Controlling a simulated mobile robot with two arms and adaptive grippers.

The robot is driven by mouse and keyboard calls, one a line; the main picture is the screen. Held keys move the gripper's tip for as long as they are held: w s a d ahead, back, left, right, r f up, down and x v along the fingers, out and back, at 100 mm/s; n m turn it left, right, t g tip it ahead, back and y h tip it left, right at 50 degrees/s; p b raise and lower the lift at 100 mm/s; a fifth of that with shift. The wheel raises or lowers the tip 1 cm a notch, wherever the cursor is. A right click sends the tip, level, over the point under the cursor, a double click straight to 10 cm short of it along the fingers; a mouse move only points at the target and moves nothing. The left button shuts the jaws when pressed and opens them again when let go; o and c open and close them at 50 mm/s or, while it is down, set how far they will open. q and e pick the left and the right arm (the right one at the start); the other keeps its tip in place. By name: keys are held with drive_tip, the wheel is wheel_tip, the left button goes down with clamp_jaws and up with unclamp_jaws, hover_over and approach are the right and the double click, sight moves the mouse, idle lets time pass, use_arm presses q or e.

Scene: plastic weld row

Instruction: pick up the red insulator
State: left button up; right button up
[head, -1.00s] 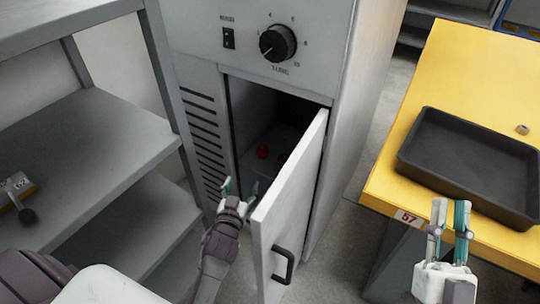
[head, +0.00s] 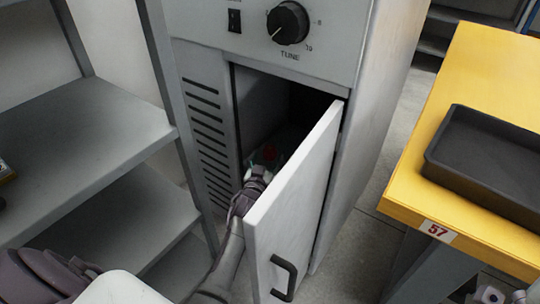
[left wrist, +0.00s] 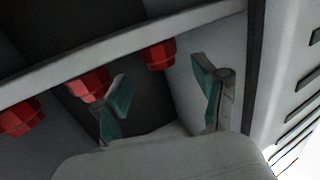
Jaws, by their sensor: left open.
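In the left wrist view three red parts show: one at the left edge (left wrist: 20,118), one near the left finger (left wrist: 88,84), and one between and beyond the fingers (left wrist: 158,56). My left gripper (head: 262,167) reaches into the cabinet opening. Its teal-padded fingers stand apart in the left wrist view (left wrist: 162,92), with nothing clearly held between them. The left finger partly overlaps the middle red part. My right gripper is mostly cut off at the bottom right of the head view.
The cabinet door (head: 292,195) stands open close to the right of my left arm. A pale bar (left wrist: 120,45) crosses the left wrist view. A grey shelf (head: 95,130) stands at left. A yellow table (head: 455,70) with a black tray (head: 480,150) is at right.

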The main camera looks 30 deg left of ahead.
sight(269, 154)
use_arm(q)
drive_tip(key=b+x, duration=0.1)
drive_tip(key=x, duration=0.1)
drive_tip(key=b+x, duration=0.1)
drive_tip(key=x, duration=0.1)
drive_tip(key=shift+s+f, duration=0.1)
drive_tip(key=shift+f, duration=0.15)
drive_tip(key=shift+w+a, duration=0.2)
drive_tip(key=shift+w, duration=0.35)
drive_tip(key=shift+r, duration=0.1)
drive_tip(key=c, duration=1.3)
drive_tip(key=shift+o, duration=0.2)
drive_tip(key=shift+r, duration=0.1)
